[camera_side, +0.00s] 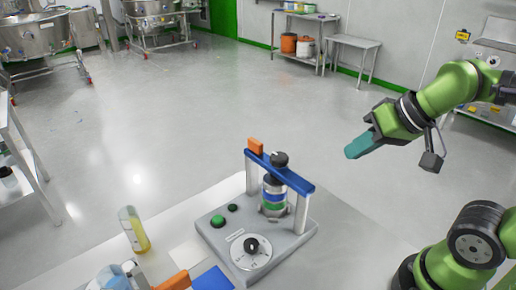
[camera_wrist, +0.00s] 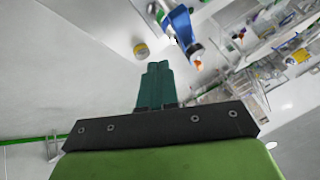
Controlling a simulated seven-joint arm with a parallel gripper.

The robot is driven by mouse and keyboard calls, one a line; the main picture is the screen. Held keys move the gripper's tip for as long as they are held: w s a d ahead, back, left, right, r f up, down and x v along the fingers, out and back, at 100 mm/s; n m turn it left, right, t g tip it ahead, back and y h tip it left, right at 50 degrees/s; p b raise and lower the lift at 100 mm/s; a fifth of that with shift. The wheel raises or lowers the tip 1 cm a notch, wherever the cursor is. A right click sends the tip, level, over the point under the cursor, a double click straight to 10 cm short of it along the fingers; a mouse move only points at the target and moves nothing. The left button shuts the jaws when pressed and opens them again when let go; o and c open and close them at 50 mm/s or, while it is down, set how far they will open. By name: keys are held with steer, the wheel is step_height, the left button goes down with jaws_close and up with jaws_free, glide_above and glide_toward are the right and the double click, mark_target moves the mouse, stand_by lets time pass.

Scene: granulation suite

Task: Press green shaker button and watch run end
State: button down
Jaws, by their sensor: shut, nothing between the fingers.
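The shaker stands on the light table in the side view, with a grey base (camera_side: 288,243) and a white dial (camera_side: 262,256). A blue crossbar (camera_side: 292,178) with an orange end and black knob spans a small banded stack (camera_side: 273,192). My gripper (camera_side: 351,153) has teal fingers, shut and empty, raised to the right of the shaker and apart from it. The shut fingers (camera_wrist: 157,66) also show in the wrist view, where I cannot make out the green buttons.
A yellow-liquid bottle (camera_side: 134,230) stands left of the shaker. Blue and orange items lie at the table's front, partly cut off. Air between gripper and shaker looks clear.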

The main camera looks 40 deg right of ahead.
step_height(320, 180, up, 5)
steer(key=w, duration=0.1)
steer(key=n+y, duration=0.2)
steer(key=y, duration=0.1)
glide_above(222, 219)
step_height(222, 219, down, 15)
steer(key=shift+r, duration=0.15)
steer(key=shift+f, duration=4.4)
steer(key=shift+f, duration=0.4)
